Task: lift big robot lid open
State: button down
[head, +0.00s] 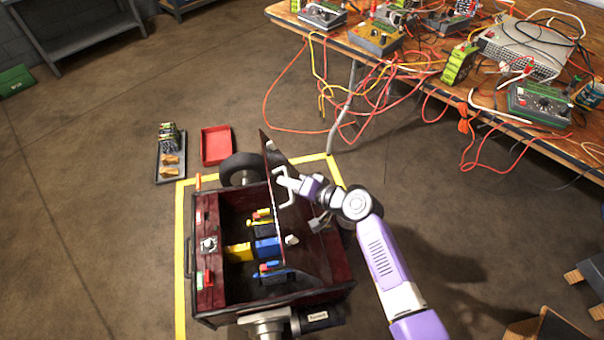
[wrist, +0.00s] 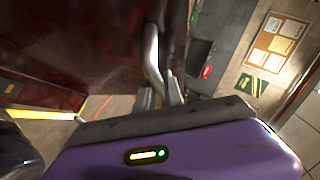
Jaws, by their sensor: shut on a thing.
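The big robot (head: 209,262) is a dark red box on wheels, standing inside a yellow floor outline. Its dark red lid (head: 308,245) stands steeply raised at the box's right side, so the inside shows from above. My gripper (head: 287,183) is shut on the pale lid handle (head: 283,200), on the lid's outer face. In the wrist view, the metal handle (wrist: 152,62) runs down to my gripper (wrist: 160,97), beside the large dark lid (wrist: 70,45). My fingers partly hide where they meet the handle.
Inside the box are yellow (head: 239,252) and blue (head: 267,247) blocks. A red tray (head: 216,145) and a dark tray (head: 161,178) with items lie behind it. A cluttered workbench (head: 455,110) with hanging cables stands at the upper right.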

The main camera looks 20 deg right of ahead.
jog(key=shift+w+a+f, duration=0.1)
jog(key=shift+a, duration=0.35)
jog(key=c, duration=1.5)
grip_release()
jog(key=shift+o, duration=0.2)
jog(key=shift+d, duration=0.1)
jog(key=p+v, duration=0.1)
jog(key=v, duration=0.6)
jog(key=shift+s+r, duration=0.3)
jog(key=shift+s, duration=0.05)
jog(key=f+p+v, duration=0.1)
jog(key=p+v, duration=0.2)
jog(key=v, duration=0.6)
jog(key=shift+d, duration=0.2)
